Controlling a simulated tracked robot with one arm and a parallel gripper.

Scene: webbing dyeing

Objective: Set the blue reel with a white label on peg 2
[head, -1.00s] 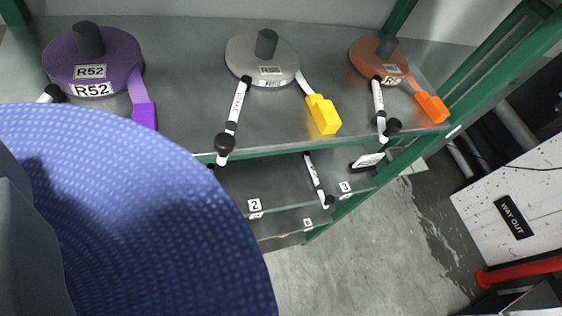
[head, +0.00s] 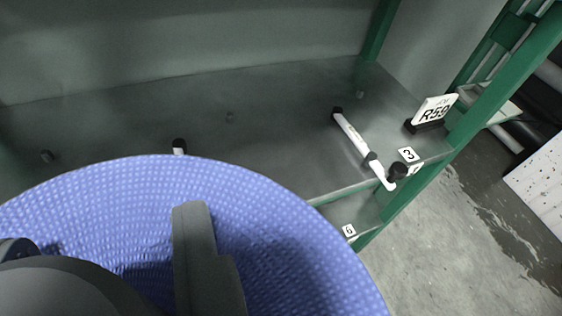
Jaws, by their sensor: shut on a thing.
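The blue reel (head: 290,235) fills the lower left and middle of the view. It has a woven-looking blue face; no white label shows on the part I see. My gripper (head: 105,235) is shut on it, with dark grey fingers over the reel. Behind the reel's far rim a white peg with a black tip (head: 179,147) sticks up. Most of this peg is hidden by the reel, and no number for it shows, so I cannot confirm it is peg 2. I cannot tell the gap between reel and peg.
To the right stands an empty white peg with black ends (head: 358,140), near a tag reading 3 (head: 408,155). A card reading R59 (head: 432,112) stands behind that tag. A green post (head: 480,100) bounds the right side. The grey shelf (head: 270,125) is otherwise mostly bare.

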